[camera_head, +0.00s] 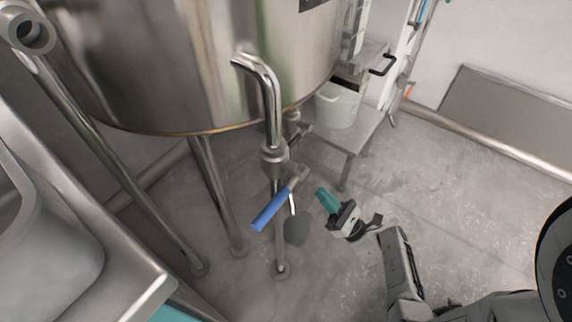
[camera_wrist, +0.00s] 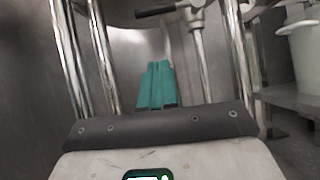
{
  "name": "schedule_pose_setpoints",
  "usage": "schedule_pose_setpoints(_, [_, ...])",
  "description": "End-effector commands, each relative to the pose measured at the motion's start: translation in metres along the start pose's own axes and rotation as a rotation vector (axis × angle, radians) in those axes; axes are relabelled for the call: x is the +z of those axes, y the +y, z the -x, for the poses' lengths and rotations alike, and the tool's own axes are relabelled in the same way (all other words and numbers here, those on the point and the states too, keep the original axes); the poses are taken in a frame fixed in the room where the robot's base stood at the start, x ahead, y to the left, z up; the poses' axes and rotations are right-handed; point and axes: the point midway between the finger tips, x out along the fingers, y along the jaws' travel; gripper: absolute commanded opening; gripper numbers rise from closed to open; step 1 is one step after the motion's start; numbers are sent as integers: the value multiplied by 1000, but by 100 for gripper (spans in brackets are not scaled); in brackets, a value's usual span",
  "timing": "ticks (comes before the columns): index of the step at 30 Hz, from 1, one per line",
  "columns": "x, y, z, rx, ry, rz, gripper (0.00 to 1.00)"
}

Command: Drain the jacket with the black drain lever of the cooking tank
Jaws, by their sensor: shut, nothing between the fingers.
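The steel cooking tank (camera_head: 170,70) fills the upper left of the head view. In the wrist view a black lever (camera_wrist: 156,11) sticks out to the left near the top, joined to a thin metal pipe (camera_wrist: 203,62). I cannot pick out this lever surely in the head view. My gripper (camera_head: 325,199) has teal fingers, shut together and empty, below the tank's right side. In the wrist view the fingertips (camera_wrist: 157,66) point up from below the lever, with a visible gap to it.
A blue-handled valve lever (camera_head: 273,210) hangs from the bent outlet pipe (camera_head: 271,105), just left of my gripper. Steel tank legs (camera_head: 217,190) stand left. A white bucket (camera_head: 337,106) sits on a low steel stand (camera_head: 358,140) behind. Floor at right is clear.

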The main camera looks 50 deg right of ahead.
Motion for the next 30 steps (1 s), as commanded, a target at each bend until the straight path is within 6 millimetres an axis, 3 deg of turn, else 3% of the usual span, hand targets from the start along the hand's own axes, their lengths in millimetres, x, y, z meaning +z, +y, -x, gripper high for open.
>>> schedule_pose_setpoints(5, [1,1,-22,5,-2,2,0])
schedule_pose_setpoints(18, [5,2,-104,6,-1,4,0])
schedule_pose_setpoints(30, [28,2,-126,4,1,2,0])
